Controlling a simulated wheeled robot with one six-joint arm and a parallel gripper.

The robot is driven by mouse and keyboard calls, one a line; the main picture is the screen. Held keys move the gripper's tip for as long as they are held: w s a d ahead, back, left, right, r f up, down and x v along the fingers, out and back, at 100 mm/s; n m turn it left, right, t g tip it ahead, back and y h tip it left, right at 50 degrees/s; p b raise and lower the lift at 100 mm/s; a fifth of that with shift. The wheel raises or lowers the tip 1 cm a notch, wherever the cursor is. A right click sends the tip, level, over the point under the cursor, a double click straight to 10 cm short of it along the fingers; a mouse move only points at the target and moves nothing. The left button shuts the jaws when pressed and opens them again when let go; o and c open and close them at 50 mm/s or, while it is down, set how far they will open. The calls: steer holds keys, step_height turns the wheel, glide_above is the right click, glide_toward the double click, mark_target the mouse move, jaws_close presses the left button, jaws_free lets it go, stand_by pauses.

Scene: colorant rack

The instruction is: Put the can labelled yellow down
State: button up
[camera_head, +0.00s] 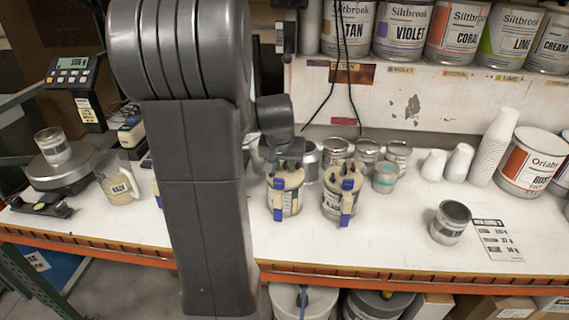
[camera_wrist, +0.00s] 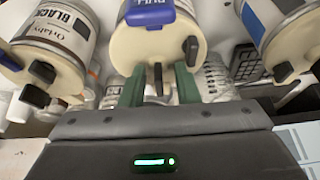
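My gripper (camera_wrist: 159,84) shows two green fingers in the wrist view. They stand apart, with a gap on both sides of a thin dark tab on the middle can (camera_wrist: 172,42). This can has a cream lid and a blue clip; its colour label is hidden, so I cannot tell if it is yellow. In the head view my arm hides most of the gripper, which is low by the lid of a clipped can (camera_head: 285,192) on the bench. A similar can (camera_head: 343,192) stands to its right. No label reading yellow is legible.
A can labelled black (camera_wrist: 58,38) and another can (camera_wrist: 285,30) flank the middle can closely. Small metal tins (camera_head: 366,152) stand behind. An open tin (camera_head: 450,222) and a card (camera_head: 497,240) lie right. A scale (camera_head: 58,168) and jug (camera_head: 117,180) are left. Bare bench (camera_head: 390,235) shows in front.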

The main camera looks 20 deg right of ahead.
steer(key=shift+r, duration=0.5)
steer(key=v, duration=1.1)
steer(key=shift+b, duration=0.4)
steer(key=shift+s+a+r, duration=0.1)
steer(key=p+x, duration=0.1)
steer(key=x, duration=1.1)
steer(key=shift+r, duration=1.6)
steer(key=shift+f, duration=0.1)
